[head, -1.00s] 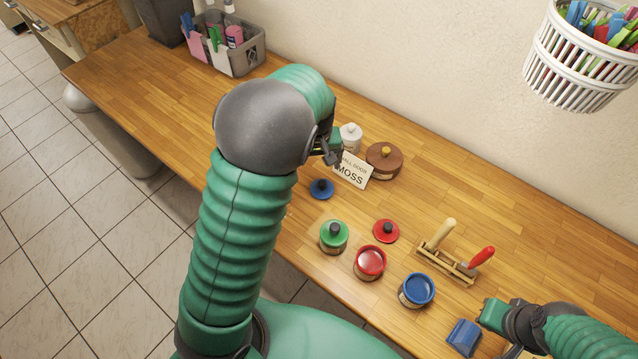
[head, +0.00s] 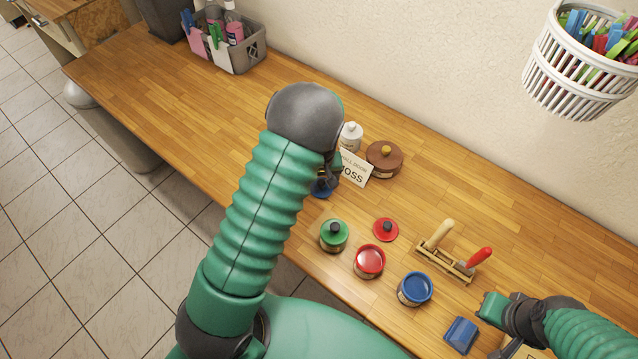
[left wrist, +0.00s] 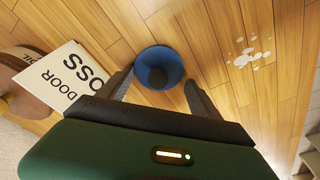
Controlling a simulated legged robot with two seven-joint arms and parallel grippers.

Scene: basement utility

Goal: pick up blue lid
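The blue lid (head: 319,191) lies flat on the wooden bench, partly hidden by my left gripper in the head view. In the left wrist view the blue lid (left wrist: 152,55) is a round disc with a dark knob. My left gripper (left wrist: 159,76) is open above it, with one finger on each side of the knob. I cannot tell whether the fingers touch the lid. My right gripper (head: 490,307) is at the lower right, away from the lid; its fingers do not show clearly.
Green (head: 333,236), red (head: 369,261) and blue (head: 415,289) pots, a red lid (head: 386,229) and a tool rack (head: 447,264) are to the right.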

